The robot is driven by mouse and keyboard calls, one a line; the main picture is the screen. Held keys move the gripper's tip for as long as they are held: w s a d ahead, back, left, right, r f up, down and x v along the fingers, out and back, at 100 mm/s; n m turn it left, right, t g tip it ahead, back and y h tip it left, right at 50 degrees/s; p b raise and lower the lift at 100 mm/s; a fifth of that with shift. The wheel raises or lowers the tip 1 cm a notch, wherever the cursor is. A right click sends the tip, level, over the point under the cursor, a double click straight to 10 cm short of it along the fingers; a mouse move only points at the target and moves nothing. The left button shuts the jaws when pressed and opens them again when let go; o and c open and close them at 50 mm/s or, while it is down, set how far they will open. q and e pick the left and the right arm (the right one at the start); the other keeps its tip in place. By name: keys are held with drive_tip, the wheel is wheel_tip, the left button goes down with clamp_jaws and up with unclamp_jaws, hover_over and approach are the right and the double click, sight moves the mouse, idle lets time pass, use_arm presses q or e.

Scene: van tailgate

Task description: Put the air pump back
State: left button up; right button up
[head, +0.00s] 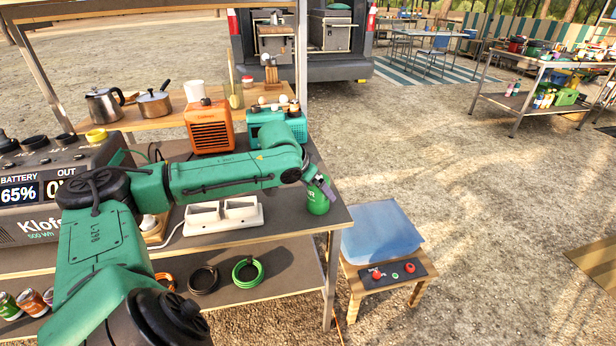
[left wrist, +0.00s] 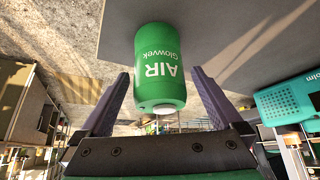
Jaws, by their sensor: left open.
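The air pump (head: 317,202) is a green cylinder with white lettering, standing near the right end of the grey table top (head: 268,222). In the left wrist view the pump (left wrist: 160,68) shows upside down, its white-tipped end toward me. My left gripper (head: 322,186) is open at the pump, partly covering it in the head view. In the left wrist view its two fingers (left wrist: 160,100) stand on either side of the pump's near end, with gaps visible on both sides. My right gripper is not in view.
An orange heater (head: 209,128) and a teal radio (head: 277,124) stand behind my arm. A low wooden stool with a blue box (head: 380,232) and dark panel (head: 398,273) stands off the table's right end.

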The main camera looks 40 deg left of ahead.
use_arm(q)
drive_tip(key=v, duration=0.7)
drive_tip(key=shift+s+r+p, duration=0.25)
drive_tip(key=shift+r+p, duration=0.05)
